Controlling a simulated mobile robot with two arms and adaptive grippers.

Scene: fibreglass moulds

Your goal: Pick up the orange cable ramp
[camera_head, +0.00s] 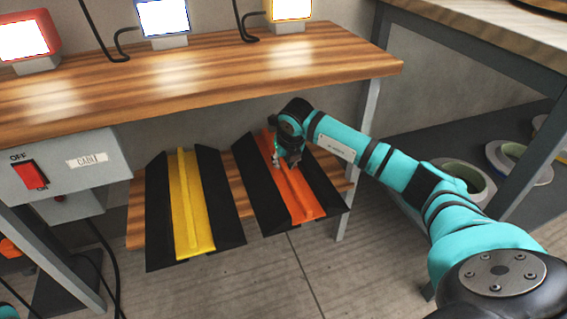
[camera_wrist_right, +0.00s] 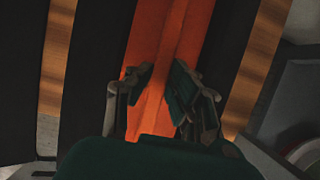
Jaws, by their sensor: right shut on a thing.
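The orange cable ramp (camera_head: 300,197) is a black ramp with an orange raised middle strip. It lies on the wooden lower shelf under the bench, to the right of a yellow cable ramp (camera_head: 190,205). My right gripper (camera_head: 280,163) reaches down onto its orange strip. In the right wrist view, the fingers (camera_wrist_right: 158,88) stand on either side of the orange ridge (camera_wrist_right: 164,100) and are shut on it. The ramp appears to rest on the shelf still.
The wooden bench top (camera_head: 200,75) overhangs the ramps, with several small lamps on it. A grey switch box (camera_head: 75,165) hangs at the left. A metal bench leg (camera_head: 358,160) stands close right of the ramp.

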